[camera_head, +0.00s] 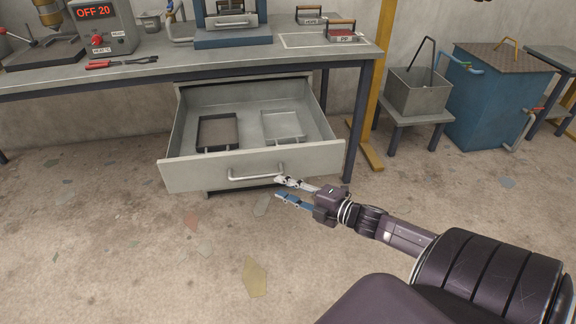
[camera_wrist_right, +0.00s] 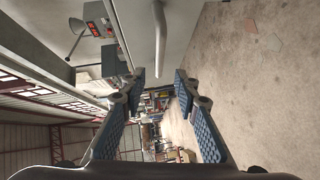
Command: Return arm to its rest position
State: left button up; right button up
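My right gripper (camera_head: 282,190) is open and empty in the head view, just in front of the open drawer (camera_head: 190,172). Its fingers are near the right end of the drawer's bar handle (camera_head: 256,175); a small gap seems to lie between them. In the right wrist view the two fingers (camera_wrist_right: 158,92) stand wide apart with nothing between them. The handle (camera_wrist_right: 160,30) shows beyond the fingertips there. My left gripper is in neither view.
The drawer holds a dark frame (camera_head: 217,131) and a light frame (camera_head: 283,127). The workbench (camera_head: 150,70) above carries a control box (camera_head: 103,25) reading OFF 20, red pliers and handled blocks. A grey bin (camera_head: 418,92) and blue tank (camera_head: 490,95) stand right. The front floor is mostly clear.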

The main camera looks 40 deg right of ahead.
jog(key=shift+s+d+r, duration=0.1)
jog(key=shift+s, duration=0.4)
